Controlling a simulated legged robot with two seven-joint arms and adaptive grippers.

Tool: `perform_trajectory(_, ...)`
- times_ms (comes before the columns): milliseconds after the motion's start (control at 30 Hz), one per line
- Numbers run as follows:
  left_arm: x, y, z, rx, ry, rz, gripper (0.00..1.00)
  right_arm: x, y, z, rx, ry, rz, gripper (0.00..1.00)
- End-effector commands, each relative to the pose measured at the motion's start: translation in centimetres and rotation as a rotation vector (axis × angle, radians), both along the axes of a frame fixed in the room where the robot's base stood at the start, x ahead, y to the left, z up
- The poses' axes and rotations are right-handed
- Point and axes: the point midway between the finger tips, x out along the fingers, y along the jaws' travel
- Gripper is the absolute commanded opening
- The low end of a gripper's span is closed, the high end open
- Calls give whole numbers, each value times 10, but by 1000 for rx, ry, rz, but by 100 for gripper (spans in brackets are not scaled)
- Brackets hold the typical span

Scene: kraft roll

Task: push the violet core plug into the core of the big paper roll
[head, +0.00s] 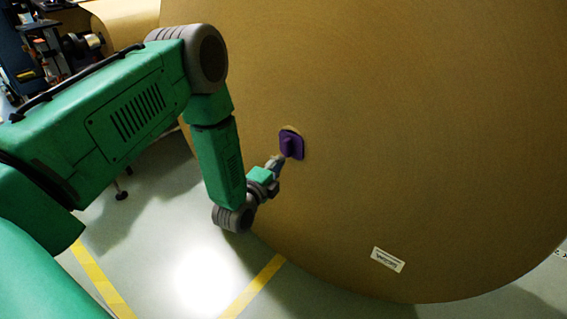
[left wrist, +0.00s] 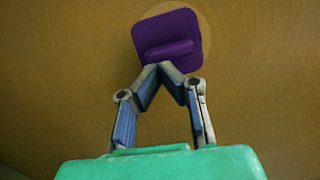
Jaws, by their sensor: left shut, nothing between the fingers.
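The violet core plug (head: 291,144) sits at the core of the big paper roll (head: 400,130), with its flat square flange and raised grip bar facing out. In the left wrist view the plug (left wrist: 180,28) overlaps a lighter round patch at the core, which shows above and to its right. How deep the plug sits cannot be told. My left gripper (head: 279,160) is shut and empty, its fingertips close below the plug's grip bar. In the left wrist view the closed fingertips (left wrist: 166,66) come together just under the bar; whether they touch it is unclear. My right gripper is out of view.
A white label (head: 387,260) is on the roll's lower face. Yellow floor lines (head: 252,287) run across the grey floor. Dark machinery (head: 60,45) and another brown roll (head: 125,20) stand at the upper left. The floor at lower left is open.

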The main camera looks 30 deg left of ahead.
Motion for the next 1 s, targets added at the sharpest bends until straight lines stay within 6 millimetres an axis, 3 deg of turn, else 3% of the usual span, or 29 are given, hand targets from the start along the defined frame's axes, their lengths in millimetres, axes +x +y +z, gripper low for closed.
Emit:
perform_trajectory(200,21,2,-1,0,-1,1,0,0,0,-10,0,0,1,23)
perform_trajectory(633,25,2,0,1,1,0,0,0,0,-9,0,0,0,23)
perform_trajectory(833,44,3,1,4,-2,-2,0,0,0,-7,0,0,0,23)
perform_trajectory(1000,46,4,2,1,-5,2,0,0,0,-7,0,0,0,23)
